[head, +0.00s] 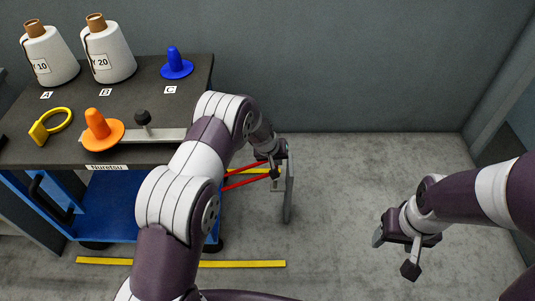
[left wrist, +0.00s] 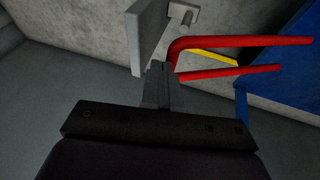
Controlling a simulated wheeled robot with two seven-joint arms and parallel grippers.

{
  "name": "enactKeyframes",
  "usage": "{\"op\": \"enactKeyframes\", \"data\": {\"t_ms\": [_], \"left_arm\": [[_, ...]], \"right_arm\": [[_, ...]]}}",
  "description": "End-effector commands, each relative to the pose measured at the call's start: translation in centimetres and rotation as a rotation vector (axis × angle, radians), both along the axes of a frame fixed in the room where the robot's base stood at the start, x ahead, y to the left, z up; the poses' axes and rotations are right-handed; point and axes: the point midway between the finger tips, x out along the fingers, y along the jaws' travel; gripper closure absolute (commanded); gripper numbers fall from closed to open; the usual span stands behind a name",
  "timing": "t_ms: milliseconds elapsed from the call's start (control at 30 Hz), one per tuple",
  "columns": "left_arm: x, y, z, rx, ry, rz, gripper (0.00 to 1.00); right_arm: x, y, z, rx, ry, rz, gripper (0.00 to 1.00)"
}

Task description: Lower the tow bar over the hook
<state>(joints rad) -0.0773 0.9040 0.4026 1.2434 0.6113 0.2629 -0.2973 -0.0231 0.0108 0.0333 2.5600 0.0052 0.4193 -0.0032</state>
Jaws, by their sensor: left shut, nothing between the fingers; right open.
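The red tow bar (head: 245,178) sticks out to the right from the blue cart (head: 120,205). In the left wrist view the tow bar (left wrist: 235,42) has two rods joined by a short cross end. A grey post (head: 289,195) stands just beyond that end. The post's plate (left wrist: 148,35) also shows in the left wrist view, with a short grey hook (left wrist: 182,16) on it, apart from the bar. My left gripper (head: 277,171) is shut and empty, its fingertips (left wrist: 158,82) beside the bar's cross end; contact is unclear. My right gripper (head: 394,246) is open and empty, off to the right.
Yellow strips (head: 240,264) mark the floor. The floor between the post and my right gripper is clear.

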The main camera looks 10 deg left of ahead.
Motion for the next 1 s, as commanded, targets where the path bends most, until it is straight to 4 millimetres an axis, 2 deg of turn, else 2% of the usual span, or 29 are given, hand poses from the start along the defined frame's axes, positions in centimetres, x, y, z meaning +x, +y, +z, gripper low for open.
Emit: {"op": "enactKeyframes", "data": {"t_ms": [200, 467, 833, 1000], "left_arm": [[0.3, -1.1, -1.7, 0.001, -0.001, -0.002, 1.00], [0.4, -1.5, -2.2, 0.000, -0.001, 0.000, 1.00], [0.4, -1.5, -2.2, 0.000, -0.001, 0.000, 1.00], [0.4, -1.6, -0.5, 0.000, -0.001, -0.001, 1.00]], "right_arm": [[0.0, 0.0, -0.6, 0.000, 0.000, 0.000, 0.38], [0.0, 0.0, -0.7, 0.000, 0.000, 0.000, 0.38], [0.0, 0.0, -0.6, 0.000, 0.000, 0.000, 0.38], [0.0, 0.0, 0.8, 0.000, 0.000, 0.000, 0.38]]}}
